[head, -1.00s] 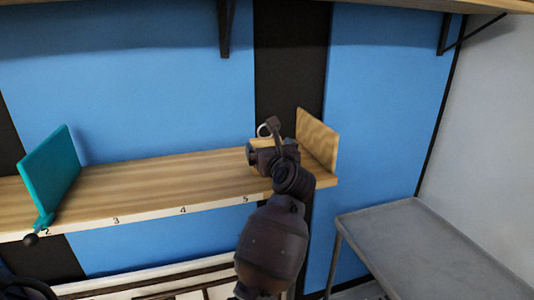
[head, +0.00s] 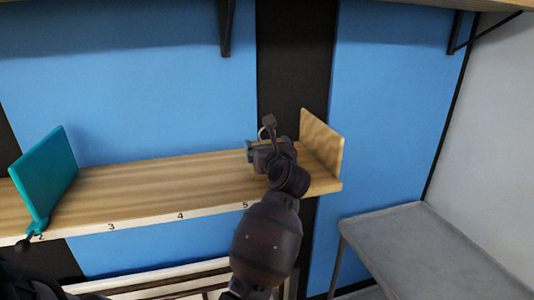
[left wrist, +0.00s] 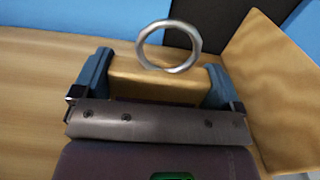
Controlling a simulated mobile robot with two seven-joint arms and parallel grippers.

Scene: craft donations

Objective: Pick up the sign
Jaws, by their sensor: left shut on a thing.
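The sign appears to be the small light-wood block with a metal ring on top, seen in the left wrist view (left wrist: 155,88). The ring stands upright behind its top edge. My left gripper (head: 262,150) is at the right part of the shelf, beside the wooden end panel. In the left wrist view its two blue fingers (left wrist: 157,80) are on both sides of the block, shut on it. In the head view the gripper hides most of the block. I cannot tell whether it touches the shelf. My right gripper is not in view.
The wooden shelf (head: 150,188) has numbers along its front edge. The wooden end panel (head: 322,142) stands close right of my gripper. A teal divider (head: 45,175) stands at the left. A grey table (head: 430,250) is lower right. The shelf between is clear.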

